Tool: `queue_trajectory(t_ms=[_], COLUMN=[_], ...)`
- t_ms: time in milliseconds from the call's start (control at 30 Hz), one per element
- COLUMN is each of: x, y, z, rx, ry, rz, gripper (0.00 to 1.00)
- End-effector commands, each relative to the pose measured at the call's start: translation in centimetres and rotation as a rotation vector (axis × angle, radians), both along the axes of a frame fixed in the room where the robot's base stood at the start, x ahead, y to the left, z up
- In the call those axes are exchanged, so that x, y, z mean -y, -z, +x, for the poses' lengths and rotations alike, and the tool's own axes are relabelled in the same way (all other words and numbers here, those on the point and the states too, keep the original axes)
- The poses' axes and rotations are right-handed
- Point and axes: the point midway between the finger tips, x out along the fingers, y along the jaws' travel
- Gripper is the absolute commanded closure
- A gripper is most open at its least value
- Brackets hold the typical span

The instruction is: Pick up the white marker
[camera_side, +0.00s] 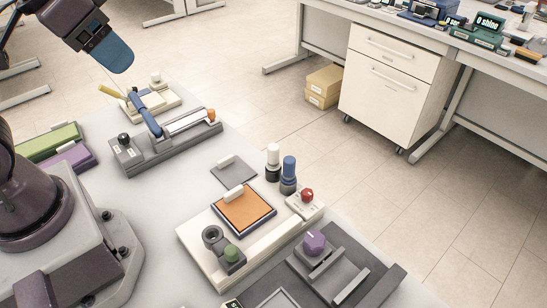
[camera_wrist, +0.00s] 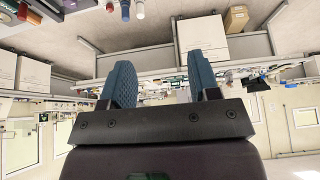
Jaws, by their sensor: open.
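The white marker (camera_side: 273,155) stands upright in a dark round base near the middle of the side view, beside a blue marker (camera_side: 289,167) in a similar base. A pale upright cylinder beside a blue one at the top edge of the wrist view is probably the white marker (camera_wrist: 139,9), cut off by the frame. My gripper (camera_side: 115,55) is raised at the upper left of the side view, well away from the marker. In the wrist view its two blue fingers (camera_wrist: 160,65) stand wide apart with nothing between them.
A grey fixture with a purple knob (camera_side: 314,241) is at lower right. A long grey fixture with a blue lever (camera_side: 148,120) lies below my gripper.

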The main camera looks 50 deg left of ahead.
Motion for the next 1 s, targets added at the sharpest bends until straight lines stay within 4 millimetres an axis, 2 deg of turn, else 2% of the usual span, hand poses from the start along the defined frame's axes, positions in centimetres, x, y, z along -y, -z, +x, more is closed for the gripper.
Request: queue_trajectory(t_ms=[133, 233, 333, 467, 667, 900, 1000], x=[0.4, 0.9, 1.6, 2.7, 4.7, 6.9, 7.2], y=[1.0, 2.2, 3.4, 5.1, 9.2, 15.2, 15.9], z=[0.3, 1.4, 3.5, 6.9, 12.4, 18.5, 20.3], rx=[-0.052, -0.133, -0.222, -0.326, -0.454, -0.503, -0.472], ry=[0.021, 0.043, 0.051, -0.039, -0.325, -0.838, -1.048], rz=[0.0, -0.003, -0.013, -0.052, -0.113, -0.18, -0.232], gripper=[0.44, 0.44, 0.44, 0.44, 0.44, 0.44, 0.44])
